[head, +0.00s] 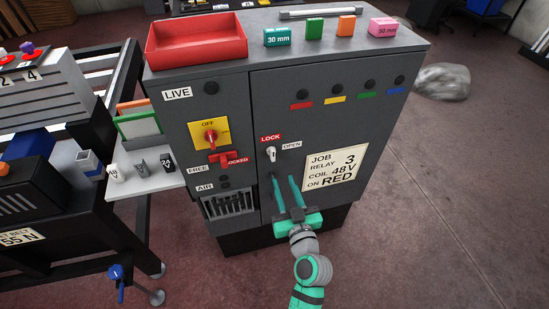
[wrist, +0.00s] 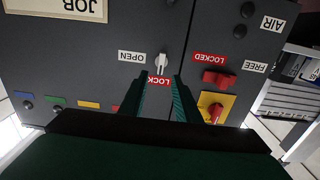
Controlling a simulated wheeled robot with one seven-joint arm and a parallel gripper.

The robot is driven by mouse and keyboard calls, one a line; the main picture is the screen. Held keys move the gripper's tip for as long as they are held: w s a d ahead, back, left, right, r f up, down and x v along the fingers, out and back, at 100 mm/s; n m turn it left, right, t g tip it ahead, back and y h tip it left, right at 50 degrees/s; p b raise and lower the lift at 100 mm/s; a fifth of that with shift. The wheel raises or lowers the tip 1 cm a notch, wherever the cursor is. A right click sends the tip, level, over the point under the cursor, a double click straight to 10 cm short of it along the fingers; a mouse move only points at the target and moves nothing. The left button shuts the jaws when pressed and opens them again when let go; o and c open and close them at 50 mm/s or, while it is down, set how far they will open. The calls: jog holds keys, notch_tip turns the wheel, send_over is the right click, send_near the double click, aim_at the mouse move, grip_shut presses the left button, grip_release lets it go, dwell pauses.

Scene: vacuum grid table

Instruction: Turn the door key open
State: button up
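The door key (head: 271,153) is a small pale lever on the grey cabinet's door (head: 310,130), between a red LOCK label (head: 271,138) and a white OPEN label (head: 291,144). It points toward LOCK. In the wrist view, upside down, the key (wrist: 161,64) stands just beyond the fingertips. My gripper (head: 284,180) is green, with two long fingers spread apart. It is just below the key in the head view. In the wrist view my gripper (wrist: 161,85) is open with nothing between the fingers; contact with the key cannot be told.
A red-and-yellow OFF rotary switch (head: 210,136) and a red LOCKED lever (head: 228,160) sit left of the key. A job card (head: 336,167) is on the door at right. A red tray (head: 197,38) and several coloured blocks lie on top. A side shelf (head: 145,182) projects at left.

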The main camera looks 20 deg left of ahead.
aim_at(273, 156)
jog(key=x, duration=1.1)
jog(key=shift+a+r, duration=0.3)
jog(key=shift+r, duration=0.05)
jog(key=c, duration=0.7)
